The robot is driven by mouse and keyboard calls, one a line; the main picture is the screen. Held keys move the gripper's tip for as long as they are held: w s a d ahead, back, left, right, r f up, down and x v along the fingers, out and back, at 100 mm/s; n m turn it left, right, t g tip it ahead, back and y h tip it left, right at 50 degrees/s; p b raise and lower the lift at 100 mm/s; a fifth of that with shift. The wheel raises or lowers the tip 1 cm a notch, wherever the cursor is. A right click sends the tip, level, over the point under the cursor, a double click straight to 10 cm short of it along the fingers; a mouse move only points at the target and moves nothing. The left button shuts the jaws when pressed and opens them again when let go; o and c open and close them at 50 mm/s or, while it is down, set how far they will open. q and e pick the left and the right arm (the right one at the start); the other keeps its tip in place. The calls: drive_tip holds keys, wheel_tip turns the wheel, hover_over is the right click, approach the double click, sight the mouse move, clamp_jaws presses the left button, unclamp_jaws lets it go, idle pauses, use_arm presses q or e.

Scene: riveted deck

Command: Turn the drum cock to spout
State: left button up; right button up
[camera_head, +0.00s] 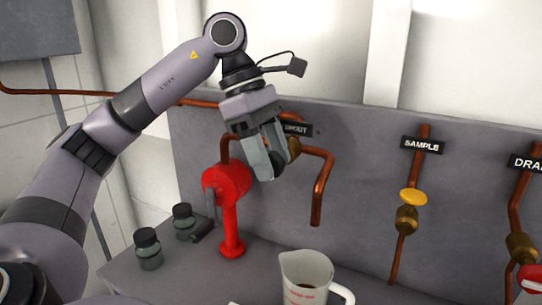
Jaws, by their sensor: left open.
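My left gripper (263,163) hangs down from the wrist in front of the back panel, with its jaws open. It covers most of a brass fitting (294,148), which sits on the copper pipe below a dark label (297,129) ending in "OUT". I take this fitting to be the drum cock; its handle is hidden, and I cannot tell which way it is turned or whether a finger touches it. The copper spout pipe (319,195) bends down to the right of the gripper. My right gripper is not in view.
A red hand pump (228,185) stands just left of the gripper. A measuring jug (304,279) stands below the spout. Two dark-capped bottles (148,250) are at left. The yellow-handled sample cock (411,197) and a drain cock (520,247) are at right.

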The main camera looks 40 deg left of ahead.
use_arm(q)
drive_tip(key=shift+f, duration=0.1)
drive_tip(key=shift+c, duration=0.3)
drive_tip(key=c, duration=0.9)
